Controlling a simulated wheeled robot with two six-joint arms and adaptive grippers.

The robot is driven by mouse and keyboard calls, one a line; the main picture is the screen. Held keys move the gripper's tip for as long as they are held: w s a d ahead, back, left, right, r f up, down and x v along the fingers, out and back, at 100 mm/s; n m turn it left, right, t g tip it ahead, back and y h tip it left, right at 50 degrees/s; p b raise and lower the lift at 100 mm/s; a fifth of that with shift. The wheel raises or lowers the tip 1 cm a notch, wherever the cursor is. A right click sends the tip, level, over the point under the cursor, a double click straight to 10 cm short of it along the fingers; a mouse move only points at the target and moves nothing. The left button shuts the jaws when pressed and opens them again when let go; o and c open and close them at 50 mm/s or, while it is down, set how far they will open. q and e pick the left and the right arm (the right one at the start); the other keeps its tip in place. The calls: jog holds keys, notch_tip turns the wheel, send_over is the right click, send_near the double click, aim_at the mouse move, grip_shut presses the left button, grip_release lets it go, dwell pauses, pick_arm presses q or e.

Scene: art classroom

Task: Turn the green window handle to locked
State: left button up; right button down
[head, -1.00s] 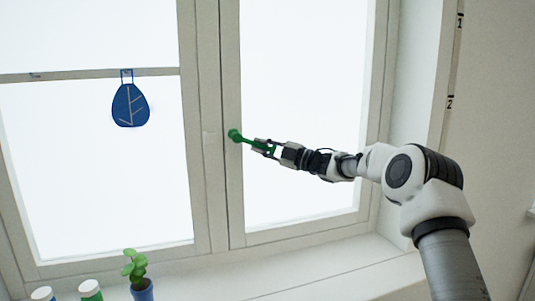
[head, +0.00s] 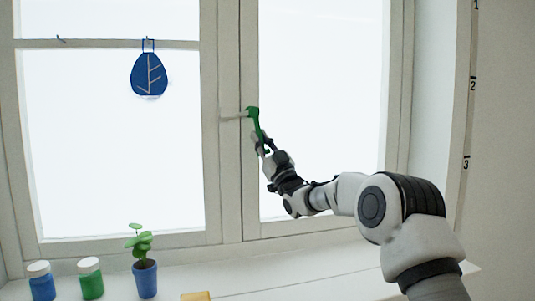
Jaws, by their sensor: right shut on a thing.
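The green window handle (head: 253,115) is mounted on the middle frame of the window (head: 231,180). Its grip points down and slightly to the right from its pivot. My right gripper (head: 260,142) is shut on the lower part of the handle, and its fingers partly hide the grip's end. A pale strip shows on the frame just left of the pivot. My left gripper is not in view.
On the sill stand a potted plant (head: 145,278), a green jar (head: 91,279) and a blue jar (head: 41,281). A yellowish block (head: 196,296) shows at the bottom edge. A blue leaf ornament (head: 149,74) hangs at the left pane. The sill's right part is clear.

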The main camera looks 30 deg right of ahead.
jog(key=m+h, duration=0.1)
jog(key=m, duration=0.1)
jog(key=a+m+t+h+b, duration=0.1)
jog(key=h, duration=0.1)
jog(key=shift+w+a+m+h+b, duration=0.1)
jog(key=shift+a+m+h+b, duration=0.05)
jog(key=shift+m+h+b, duration=0.2)
jog(key=shift+a+r+m+h, duration=0.15)
jog(key=shift+m+h, duration=0.7)
jog(key=shift+m, duration=0.1)
jog(key=shift+r, duration=0.15)
jog(key=c, duration=1.2)
grip_release()
jog(key=shift+o, duration=0.3)
jog(key=shift+w+a+f, duration=0.1)
jog(key=shift+w+f, duration=0.1)
jog(key=shift+f, duration=0.1)
